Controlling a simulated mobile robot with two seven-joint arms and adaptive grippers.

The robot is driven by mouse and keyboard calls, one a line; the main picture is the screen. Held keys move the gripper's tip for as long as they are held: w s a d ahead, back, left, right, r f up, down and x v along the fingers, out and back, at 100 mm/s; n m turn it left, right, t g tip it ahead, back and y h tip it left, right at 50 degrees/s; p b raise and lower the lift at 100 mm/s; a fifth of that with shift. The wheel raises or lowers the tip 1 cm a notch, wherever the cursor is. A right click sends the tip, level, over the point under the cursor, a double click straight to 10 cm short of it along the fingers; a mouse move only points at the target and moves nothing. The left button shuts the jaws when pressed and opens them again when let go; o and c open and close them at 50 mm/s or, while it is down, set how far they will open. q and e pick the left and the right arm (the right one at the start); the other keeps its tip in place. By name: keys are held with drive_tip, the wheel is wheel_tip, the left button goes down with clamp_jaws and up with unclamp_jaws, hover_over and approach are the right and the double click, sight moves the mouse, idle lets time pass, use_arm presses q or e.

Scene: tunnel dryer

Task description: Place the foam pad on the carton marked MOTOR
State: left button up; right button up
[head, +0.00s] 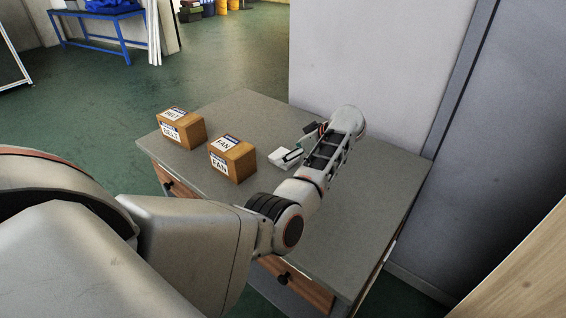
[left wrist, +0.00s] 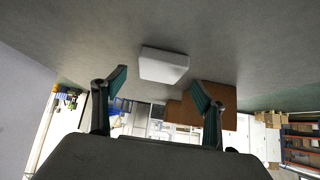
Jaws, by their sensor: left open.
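The white foam pad (head: 281,159) lies flat on the grey table top, right of the carton marked FAN (head: 237,163). My left gripper (head: 302,143) is low over the table just beside the pad, partly hidden by its own arm. In the left wrist view its two fingers (left wrist: 160,88) are spread apart and empty, and the pad (left wrist: 164,64) shows beyond them, in line with the gap. Another carton (head: 185,131), whose label seems to read BELT, stands left of FAN. I see no carton marked MOTOR. My right gripper is out of view.
The table (head: 370,195) has bare room at its right and front. A pale wall panel (head: 380,60) stands behind it. A blue bench (head: 98,30) is far off at the back left. In the left wrist view, a brown carton (left wrist: 180,112) is partly behind one finger.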

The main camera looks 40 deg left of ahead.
sight(282, 151)
use_arm(q)
drive_tip(key=b+x, duration=0.2)
drive_tip(key=x, duration=0.1)
drive_tip(key=shift+f, duration=0.25)
drive_tip(key=shift+r, duration=0.25)
drive_tip(key=c, duration=1)
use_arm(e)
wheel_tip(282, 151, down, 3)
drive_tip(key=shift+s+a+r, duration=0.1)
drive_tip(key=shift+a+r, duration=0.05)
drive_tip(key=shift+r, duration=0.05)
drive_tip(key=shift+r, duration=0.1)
